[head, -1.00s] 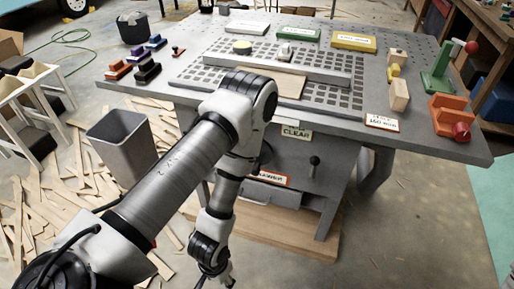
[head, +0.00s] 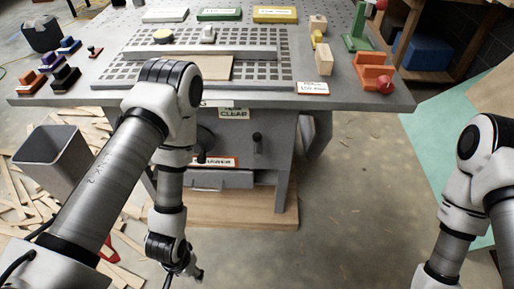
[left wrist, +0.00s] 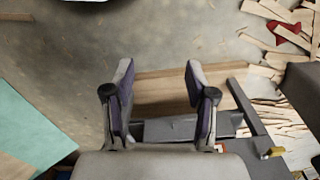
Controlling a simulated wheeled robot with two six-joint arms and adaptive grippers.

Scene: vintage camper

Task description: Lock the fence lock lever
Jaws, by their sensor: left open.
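A grey machine table (head: 120,80) has a long grey fence bar (head: 240,52) lying across its slotted top. A small upright lever with a dark knob (head: 257,139) is on the cabinet front below the table edge. I cannot tell if it is the fence lock lever. My left gripper (head: 188,273) hangs low in front of the cabinet, apart from the lever. In the left wrist view the left gripper (left wrist: 158,85) is open and empty, its two fingers above the floor and wooden base. My right arm shows at the right edge; its gripper is out of frame.
A grey bin (head: 62,160) and scattered wood strips lie left of the table. A drawer (head: 222,180) sits low in the cabinet. An orange block (head: 371,78) and a green stand (head: 357,40) stand at the table's right. The floor right of the cabinet is clear.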

